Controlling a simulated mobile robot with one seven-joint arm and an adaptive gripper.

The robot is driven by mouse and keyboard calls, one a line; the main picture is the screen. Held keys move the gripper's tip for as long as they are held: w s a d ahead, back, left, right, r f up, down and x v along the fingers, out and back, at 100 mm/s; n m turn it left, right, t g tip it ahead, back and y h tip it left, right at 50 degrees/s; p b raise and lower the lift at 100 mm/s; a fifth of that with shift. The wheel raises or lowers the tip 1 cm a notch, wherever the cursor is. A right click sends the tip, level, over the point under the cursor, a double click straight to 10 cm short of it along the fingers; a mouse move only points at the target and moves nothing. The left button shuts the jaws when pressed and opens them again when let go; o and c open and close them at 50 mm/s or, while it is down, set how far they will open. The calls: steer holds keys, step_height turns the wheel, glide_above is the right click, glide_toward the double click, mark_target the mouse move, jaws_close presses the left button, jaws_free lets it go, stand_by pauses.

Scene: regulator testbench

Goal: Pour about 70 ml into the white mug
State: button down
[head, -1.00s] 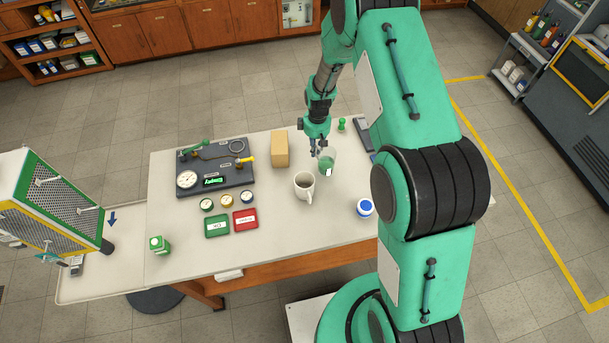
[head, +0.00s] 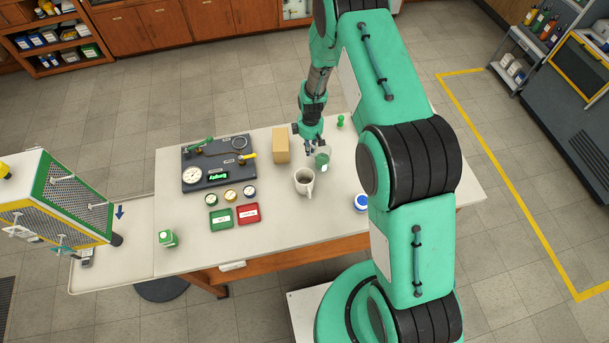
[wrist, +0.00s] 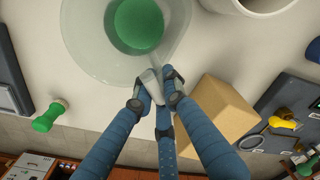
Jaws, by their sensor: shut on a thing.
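The white mug (head: 304,183) stands upright on the bench, handle to the right. Its rim also shows at the top edge of the wrist view (wrist: 250,8); its contents are not clear. A clear vessel with green liquid (head: 322,161) is just behind and right of the mug, apart from it. In the wrist view I look into the vessel (wrist: 88,55), with the green at its bottom. My gripper (wrist: 158,88) is shut on the vessel's handle-like side piece; it also shows in the head view (head: 315,149). Whether the vessel touches the bench is unclear.
A tan block (head: 281,145) stands left of my gripper. A dark gauge panel (head: 218,180) sits farther left, with small gauges and green and red trays (head: 247,214) in front. A blue-lidded jar (head: 361,203) is at the right. Bench front is mostly clear.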

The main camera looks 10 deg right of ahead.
steer(key=shift+r, duration=0.1)
steer(key=shift+s+a+r+t+h, duration=0.35)
steer(key=shift+a+t+h, duration=0.15)
steer(key=shift+t+h, duration=0.25)
steer(key=b, duration=0.2)
steer(key=f+h+b, duration=0.1)
steer(key=b, duration=0.1)
steer(key=shift+s+a+n+t, duration=0.1)
steer(key=shift+a+n+t, duration=0.15)
steer(key=shift+n+t, duration=0.1)
steer(key=b, duration=0.4)
steer(key=shift+a+f+h, duration=0.1)
steer(key=shift+f+h, duration=0.15)
steer(key=shift+f, duration=0.1)
steer(key=b, duration=0.3)
steer(key=shift+s+a+r+t+b, duration=0.1)
steer(key=shift+s+t+b, duration=0.1)
steer(key=shift+t+b, duration=0.1)
steer(key=r+t+h+b, duration=0.1)
steer(key=b, duration=0.4)
steer(key=s+a+r+t+h+b, duration=0.1)
steer(key=r+h+b, duration=0.1)
steer(key=b, duration=0.3)
steer(key=r+t+h+b, duration=0.1)
steer(key=r+h+b, duration=0.1)
steer(key=b, duration=0.3)
steer(key=shift+s+a+r+n+t, duration=0.15)
steer(key=shift+s+a+n+t, duration=0.1)
steer(key=shift+a+t, duration=0.15)
steer(key=shift+b, duration=0.75)
